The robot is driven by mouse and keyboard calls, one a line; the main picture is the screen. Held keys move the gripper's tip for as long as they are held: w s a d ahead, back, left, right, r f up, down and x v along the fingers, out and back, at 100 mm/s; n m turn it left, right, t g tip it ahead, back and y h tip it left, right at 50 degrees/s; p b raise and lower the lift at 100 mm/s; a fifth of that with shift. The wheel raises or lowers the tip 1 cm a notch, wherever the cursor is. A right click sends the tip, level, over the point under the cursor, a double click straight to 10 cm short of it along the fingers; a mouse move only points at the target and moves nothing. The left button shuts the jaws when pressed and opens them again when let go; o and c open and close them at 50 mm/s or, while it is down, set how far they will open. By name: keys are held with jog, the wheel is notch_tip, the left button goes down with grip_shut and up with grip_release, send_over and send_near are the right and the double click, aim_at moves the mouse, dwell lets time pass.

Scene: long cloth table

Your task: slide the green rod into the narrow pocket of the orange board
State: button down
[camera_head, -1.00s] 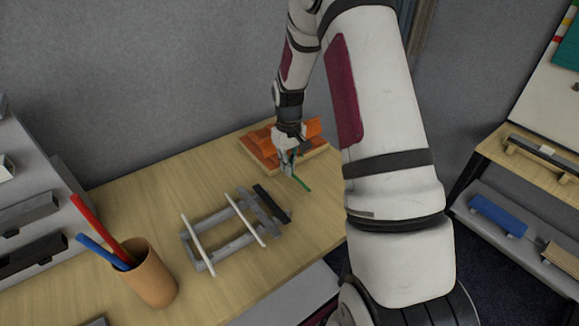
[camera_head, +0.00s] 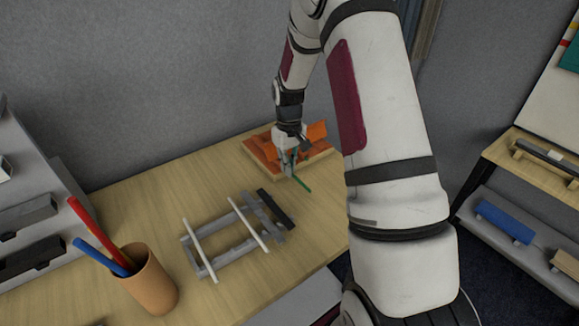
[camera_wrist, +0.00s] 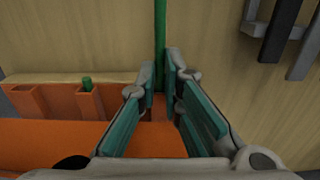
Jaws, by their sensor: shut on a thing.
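My gripper (camera_wrist: 162,82) is shut on a long thin green rod (camera_wrist: 160,38). In the wrist view the rod runs up the picture from between the teal finger pads. In the head view my gripper (camera_head: 288,160) is over the near part of the orange board (camera_head: 262,148), and the rod's free end (camera_head: 302,184) sticks out past the board's front edge. In the wrist view the orange board (camera_wrist: 80,138) lies below and left of the fingers, with open pockets along its edge. A short green stub (camera_wrist: 87,84) stands in one pocket. The fingers hide the rod's inner end.
A grey frame (camera_head: 238,240) with white rods and a dark bar lies on the wooden table (camera_head: 150,205). An orange-brown cup (camera_head: 150,280) with red and blue rods stands at the front left. Grey shelves stand at left and right. Table between cup and board is partly clear.

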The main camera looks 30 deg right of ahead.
jog(key=c, duration=1.7)
grip_release()
jog(key=shift+w, duration=0.15)
jog(key=shift+o, duration=0.2)
jog(key=shift+r, duration=0.1)
notch_tip(320, 180, up, 12)
